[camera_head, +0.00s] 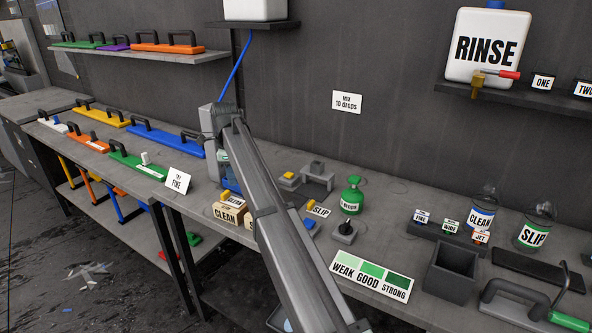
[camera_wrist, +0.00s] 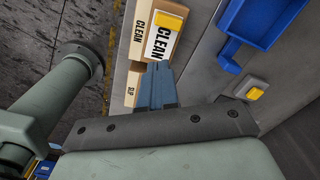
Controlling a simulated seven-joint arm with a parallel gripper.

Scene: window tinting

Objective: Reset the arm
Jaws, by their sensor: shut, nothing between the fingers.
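My arm reaches up from the bottom of the head view and bends at the workbench. In the wrist view, my gripper (camera_wrist: 158,80) shows as two blue-grey fingers pressed together with nothing between them. They point at the cardboard boxes marked CLEAN (camera_wrist: 160,44), one with a yellow block on top; I cannot tell whether they touch. The CLEAN box (camera_head: 228,215) also shows in the head view, left of my arm. My fingers are not clearly visible there. A box marked SLIP (camera_wrist: 133,90) is beside the fingers in the wrist view.
A blue tray (camera_wrist: 262,20) and a yellow button (camera_wrist: 255,93) lie right of the fingers. A green bottle (camera_head: 352,197), a WEAK-GOOD-STRONG card (camera_head: 371,276) and a grey bin (camera_head: 451,272) stand right of my arm. Colored handled tools (camera_head: 137,163) lie left.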

